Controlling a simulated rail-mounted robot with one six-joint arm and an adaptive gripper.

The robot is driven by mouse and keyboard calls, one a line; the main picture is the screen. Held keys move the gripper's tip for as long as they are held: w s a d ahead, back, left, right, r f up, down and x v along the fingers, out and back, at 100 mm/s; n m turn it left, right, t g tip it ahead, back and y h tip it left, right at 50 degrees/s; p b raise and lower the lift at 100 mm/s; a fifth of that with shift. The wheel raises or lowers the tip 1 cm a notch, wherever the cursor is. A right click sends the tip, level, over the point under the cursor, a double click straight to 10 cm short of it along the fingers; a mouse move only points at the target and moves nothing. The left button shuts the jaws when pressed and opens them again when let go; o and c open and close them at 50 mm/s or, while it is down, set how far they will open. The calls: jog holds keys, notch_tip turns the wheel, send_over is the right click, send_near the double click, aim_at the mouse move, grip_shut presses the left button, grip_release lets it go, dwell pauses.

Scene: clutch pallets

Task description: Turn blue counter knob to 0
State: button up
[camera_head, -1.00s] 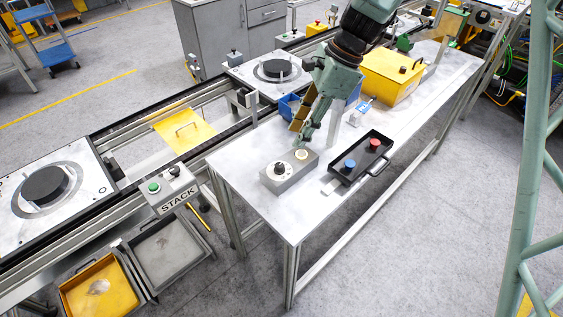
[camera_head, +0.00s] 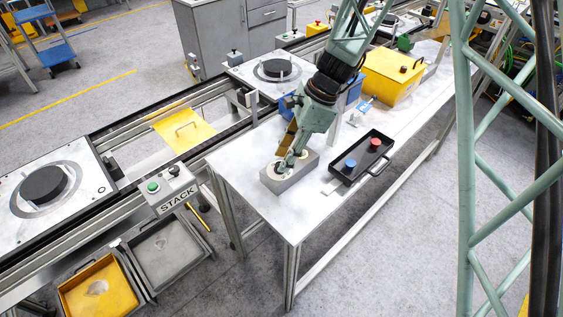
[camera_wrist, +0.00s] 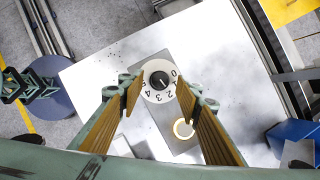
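A grey counter box (camera_head: 297,178) stands on the white table's near left part. The wrist view shows a black knob (camera_wrist: 158,79) on its white dial (camera_wrist: 148,97), numbered 0 to 5. A white mark on the knob seems to point to the lower right; I cannot read its number surely. Beside it is a pale round disc (camera_wrist: 184,129) without a knob. My gripper (camera_wrist: 160,92) is open, its fingers on either side of the dial in view. No blue knob shows on the box.
A black tray (camera_head: 345,180) right of the box holds a blue knob-like piece (camera_head: 350,163) and a red one (camera_head: 376,142). A yellow box (camera_head: 392,75) and a blue bin (camera_head: 354,90) stand farther back. The table's near left corner is clear.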

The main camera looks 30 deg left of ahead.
jog(key=shift+x, duration=1.15)
jog(key=c, duration=0.8)
